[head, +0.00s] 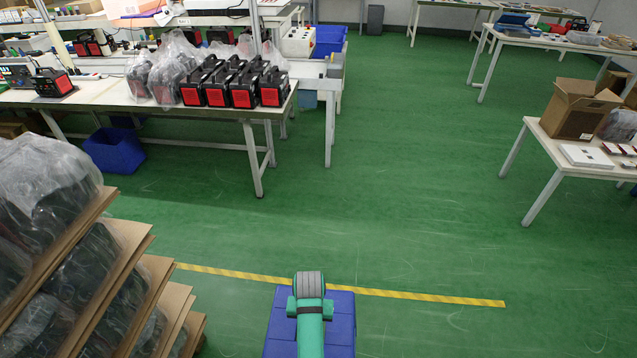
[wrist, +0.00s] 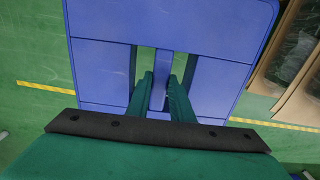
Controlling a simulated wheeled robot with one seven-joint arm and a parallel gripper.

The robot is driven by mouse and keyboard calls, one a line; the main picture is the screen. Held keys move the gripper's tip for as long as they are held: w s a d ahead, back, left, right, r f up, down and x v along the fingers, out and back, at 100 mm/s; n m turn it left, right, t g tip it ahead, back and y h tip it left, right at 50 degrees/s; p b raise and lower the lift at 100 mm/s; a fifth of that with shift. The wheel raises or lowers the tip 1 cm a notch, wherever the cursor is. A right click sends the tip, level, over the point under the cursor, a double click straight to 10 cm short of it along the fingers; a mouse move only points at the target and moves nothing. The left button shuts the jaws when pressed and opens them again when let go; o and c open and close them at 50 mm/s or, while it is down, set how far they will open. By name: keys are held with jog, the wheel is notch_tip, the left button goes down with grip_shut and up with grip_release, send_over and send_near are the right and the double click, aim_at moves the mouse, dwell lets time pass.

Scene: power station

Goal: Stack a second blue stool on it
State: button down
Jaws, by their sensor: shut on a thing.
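A blue stool (head: 340,325) is at the bottom middle of the head view, under my arm. In the wrist view the stool's flat top (wrist: 100,60) fills most of the upper half, with two slots and a narrow bar between them. My gripper (wrist: 161,82) has its two green fingers in the slots, shut on that bar. In the head view my wrist hides part of the seat. I cannot make out another blue stool in either view, and the stool's legs are hidden.
Cardboard layers with plastic-wrapped black units (head: 75,260) are stacked close on the left. A white workbench (head: 120,98) with red-black power stations stands behind. Another table (head: 563,165) is at right. Green floor (head: 420,200) is clear in the middle, crossed by a yellow line (head: 420,296).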

jog(key=shift+w+d+r+n, duration=0.15)
jog(key=shift+d+n, duration=0.1)
jog(key=shift+d, duration=0.4)
jog(key=shift+w+d+n, duration=0.1)
jog(key=shift+d+n, duration=0.15)
jog(key=shift+d, duration=0.35)
